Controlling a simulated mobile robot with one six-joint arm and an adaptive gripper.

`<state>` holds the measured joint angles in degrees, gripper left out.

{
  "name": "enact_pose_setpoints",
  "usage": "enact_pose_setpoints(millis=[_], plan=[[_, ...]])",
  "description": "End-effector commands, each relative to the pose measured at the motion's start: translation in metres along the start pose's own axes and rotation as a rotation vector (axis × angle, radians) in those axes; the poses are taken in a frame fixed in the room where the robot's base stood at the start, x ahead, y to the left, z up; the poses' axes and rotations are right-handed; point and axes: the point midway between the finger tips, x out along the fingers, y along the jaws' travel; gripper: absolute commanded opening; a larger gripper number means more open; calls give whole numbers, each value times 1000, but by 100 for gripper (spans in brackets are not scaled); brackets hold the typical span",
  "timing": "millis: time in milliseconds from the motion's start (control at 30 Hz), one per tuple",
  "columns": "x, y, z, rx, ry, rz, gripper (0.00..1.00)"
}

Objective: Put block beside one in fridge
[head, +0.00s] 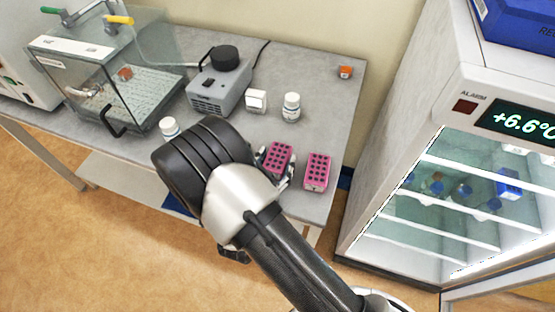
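Two pink blocks with dark holes are at the front right of the bench. The left pink block (279,157) is between the fingers of my gripper (276,164); the right pink block (317,172) stands just to its right, apart from it. The fingers lie close along both sides of the left block, but I cannot tell whether they grip it or whether it is lifted. The fridge (408,125) stands at the right, with pale shelves (443,205) inside. Blue-topped items (460,190) and a blue box (508,184) are on an upper shelf. No pink block is visible in there.
A white bottle (292,107), a white box (256,100), a grey device (218,92) and an orange item (345,72) stand farther back on the bench (325,110). A clear-walled cabinet (115,75) is at the left. A pale frame (500,290), perhaps the fridge door, juts out at lower right.

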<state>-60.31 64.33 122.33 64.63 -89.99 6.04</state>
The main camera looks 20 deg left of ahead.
Motion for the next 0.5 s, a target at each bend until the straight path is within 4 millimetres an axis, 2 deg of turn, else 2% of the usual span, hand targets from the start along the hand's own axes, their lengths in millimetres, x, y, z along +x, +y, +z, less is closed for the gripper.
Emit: enact_pose_setpoints(millis=[67, 500], plan=[[0, 0, 0, 0, 0, 0, 54], [0, 0, 0, 0, 0, 0, 24]])
